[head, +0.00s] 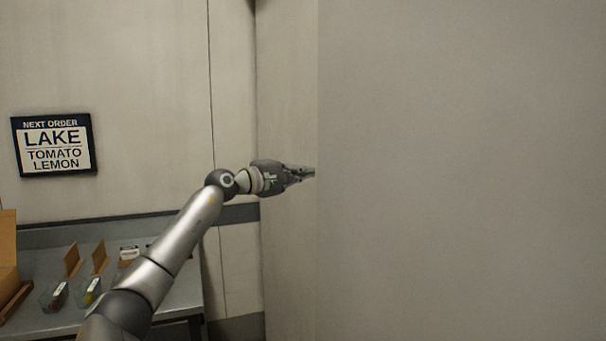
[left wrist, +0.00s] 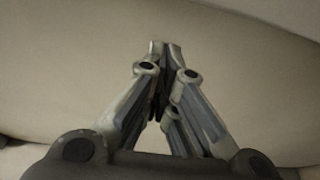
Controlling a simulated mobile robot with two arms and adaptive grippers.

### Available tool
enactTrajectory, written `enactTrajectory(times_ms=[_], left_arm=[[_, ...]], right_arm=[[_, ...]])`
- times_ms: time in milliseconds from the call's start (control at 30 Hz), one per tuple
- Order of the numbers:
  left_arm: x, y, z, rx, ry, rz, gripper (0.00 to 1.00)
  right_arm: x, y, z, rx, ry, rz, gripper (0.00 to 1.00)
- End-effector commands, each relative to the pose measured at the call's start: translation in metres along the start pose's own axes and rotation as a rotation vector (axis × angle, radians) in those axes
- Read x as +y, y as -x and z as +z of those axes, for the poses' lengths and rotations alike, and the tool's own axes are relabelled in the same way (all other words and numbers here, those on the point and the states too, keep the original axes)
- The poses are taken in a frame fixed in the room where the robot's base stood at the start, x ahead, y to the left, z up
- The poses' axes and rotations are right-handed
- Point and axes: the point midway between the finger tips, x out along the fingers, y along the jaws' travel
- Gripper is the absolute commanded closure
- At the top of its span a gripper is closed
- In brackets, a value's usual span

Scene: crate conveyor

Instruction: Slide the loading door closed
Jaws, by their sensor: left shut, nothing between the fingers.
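A large plain grey panel (head: 460,170) fills the right half of the head view; it appears to be the loading door, though I see no handle or track on it. Its left edge is a straight vertical line. My left gripper (head: 312,173) reaches in from the left, level, with its fingertips at that edge. The fingers are shut with nothing between them. In the left wrist view the closed gripper (left wrist: 163,50) points at a plain beige surface; I cannot tell if the tips touch it. My right gripper is not in view.
A lighter wall strip (head: 288,260) stands left of the panel's edge. A grey table (head: 170,312) at lower left bears small clear containers (head: 90,291) and brown card pieces. An order sign (head: 53,145) reading LAKE, TOMATO, LEMON hangs on the wall above.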

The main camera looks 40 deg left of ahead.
Motion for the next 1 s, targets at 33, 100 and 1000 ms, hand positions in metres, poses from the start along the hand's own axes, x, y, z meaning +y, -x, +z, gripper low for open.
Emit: enactTrajectory(times_ms=[33,100,1000], left_arm=[[-0.002,0.005,-0.001,0.003,-0.003,0.000,1.00],[-0.004,0.014,-0.002,0.004,-0.004,0.000,1.00],[0.000,0.101,-0.001,0.003,0.000,0.000,1.00]], right_arm=[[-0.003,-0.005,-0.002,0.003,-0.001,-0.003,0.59],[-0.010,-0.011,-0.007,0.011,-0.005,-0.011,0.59],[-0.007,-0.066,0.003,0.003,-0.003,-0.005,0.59]])
